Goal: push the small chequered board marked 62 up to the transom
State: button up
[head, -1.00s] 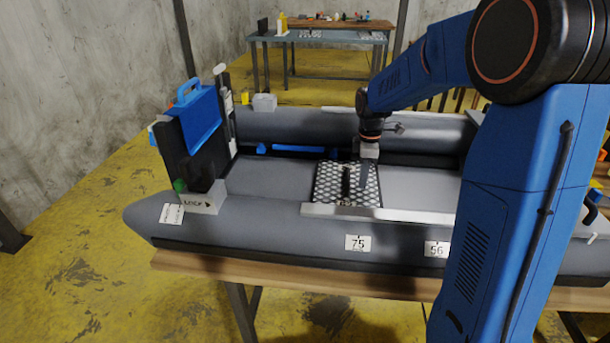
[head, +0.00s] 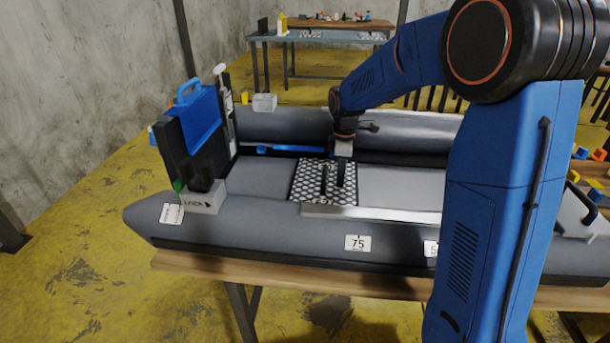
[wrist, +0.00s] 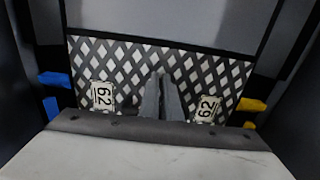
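The small chequered board (head: 308,183) lies flat on the grey floor of the boat, with a dark upright bar across its middle. In the wrist view the board (wrist: 120,70) shows two labels reading 62. The transom (head: 172,150) is the dark upright panel at the left end of the boat, with a clear stretch of floor between it and the board. My gripper (head: 340,182) points down over the board, just right of the bar. Its two fingers (wrist: 162,98) are together in the wrist view, with nothing seen between them. Whether they touch the bar is hard to tell.
A blue bar (head: 290,150) lies along the far tube. A pale rail (head: 370,214) runs along the near side. Floor left of the board (head: 258,178) is clear.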

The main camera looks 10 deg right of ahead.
aim_at(311, 183)
jog(key=shift+w+a+f, duration=0.15)
jog(key=shift+w+a, duration=0.35)
jog(key=shift+a, duration=1.35)
jog(key=shift+w+a+f, duration=0.1)
jog(key=shift+w+a, duration=0.35)
jog(key=shift+a, duration=1.35)
jog(key=shift+w+a+f, duration=0.15)
jog(key=shift+w+a, duration=0.35)
jog(key=shift+a, duration=1.35)
jog(key=shift+d, duration=0.15)
jog(key=shift+s+d+r, duration=0.1)
jog(key=shift+s+d, duration=0.15)
jog(key=shift+d, duration=0.6)
notch_tip(311, 183, up, 9)
jog(key=shift+w+r, duration=0.15)
jog(key=shift+d, duration=0.1)
